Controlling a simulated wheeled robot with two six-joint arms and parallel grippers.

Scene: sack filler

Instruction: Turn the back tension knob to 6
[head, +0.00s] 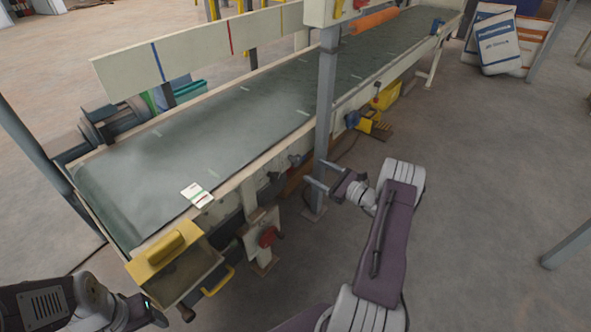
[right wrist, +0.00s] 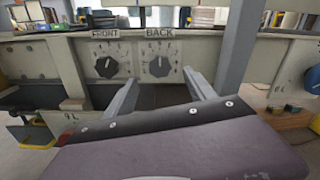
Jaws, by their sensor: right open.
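The back tension knob (right wrist: 159,67) is a dark round knob on a pale dial plate under a "BACK" label (right wrist: 160,33) in the right wrist view. The dial marks are too small to read, so I cannot tell its setting. The similar front knob (right wrist: 105,67) is to its left under a "FRONT" label. My right gripper (right wrist: 162,88) is open and empty, its fingers spread below and either side of the back knob, apart from it. In the head view my right gripper (head: 314,176) is by the grey post. My left gripper (head: 160,312) is low at the left; its jaws are unclear.
The grey post (head: 325,100) stands close to my right gripper, and also at right in the wrist view (right wrist: 235,60). The conveyor belt (head: 230,125) runs behind. A yellow-handled box (head: 185,265) and red button (head: 267,237) are near the front.

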